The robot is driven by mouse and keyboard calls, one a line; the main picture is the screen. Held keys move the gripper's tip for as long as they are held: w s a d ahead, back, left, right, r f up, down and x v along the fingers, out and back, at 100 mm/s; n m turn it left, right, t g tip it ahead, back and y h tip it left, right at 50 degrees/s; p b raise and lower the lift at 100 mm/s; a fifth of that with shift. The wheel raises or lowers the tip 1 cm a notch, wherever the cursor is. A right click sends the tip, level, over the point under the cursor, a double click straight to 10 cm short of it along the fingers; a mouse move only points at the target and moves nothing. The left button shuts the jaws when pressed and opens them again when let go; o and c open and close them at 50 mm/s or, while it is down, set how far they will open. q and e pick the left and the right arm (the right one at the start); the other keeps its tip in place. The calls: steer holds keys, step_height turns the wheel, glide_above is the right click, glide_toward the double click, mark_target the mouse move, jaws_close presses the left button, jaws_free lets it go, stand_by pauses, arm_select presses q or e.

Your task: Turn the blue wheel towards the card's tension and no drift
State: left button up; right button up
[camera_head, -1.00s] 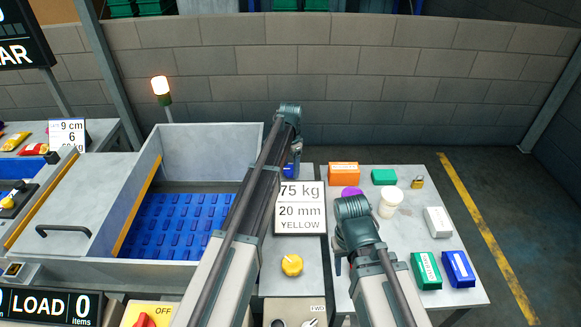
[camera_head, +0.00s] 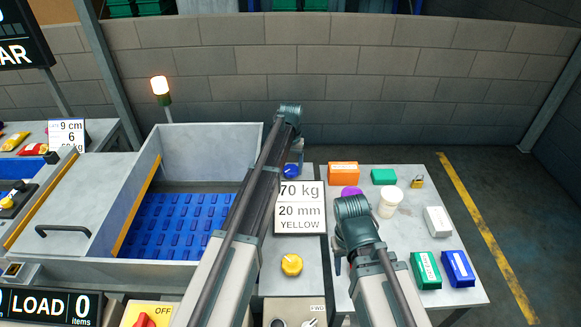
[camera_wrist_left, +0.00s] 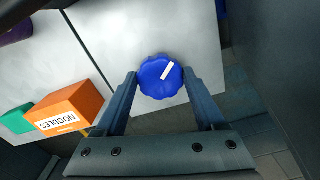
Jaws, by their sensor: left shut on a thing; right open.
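The blue wheel (camera_head: 291,171) sits on the grey machine top behind the display. In the left wrist view the wheel (camera_wrist_left: 160,77) has a scalloped edge and a white mark pointing up and right. My left gripper (camera_wrist_left: 161,82) is shut on the wheel, one finger at each side. In the head view my left gripper (camera_head: 297,158) partly hides it. The display (camera_head: 300,207) reads 70 kg, 20 mm, YELLOW. A white card (camera_head: 67,134) at the far left shows 9 cm and 6; no tension is legible on it. My right gripper (camera_head: 339,264) is open, mostly hidden by its arm.
A yellow knob (camera_head: 292,265) is in front of the display. The right table holds an orange noodles box (camera_head: 343,173), a white cup (camera_head: 391,203), a padlock (camera_head: 417,182) and several other boxes. The blue-floored bin (camera_head: 170,228) is empty.

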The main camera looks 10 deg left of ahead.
arm_select(q)
steer(key=n, duration=0.4)
steer(key=shift+n, duration=0.3)
steer(key=n, duration=0.4)
steer(key=shift+d+n, duration=0.15)
steer(key=shift+n, duration=0.15)
steer(key=n, duration=0.4)
steer(key=shift+w+n, duration=0.1)
steer(key=shift+n, duration=0.2)
steer(key=n, duration=0.4)
steer(key=shift+w+n, duration=0.1)
steer(key=shift+n, duration=0.2)
steer(key=o, duration=1.3)
steer(key=shift+o, duration=0.2)
steer(key=shift+r, duration=0.15)
arm_select(e)
steer(key=shift+r, duration=0.15)
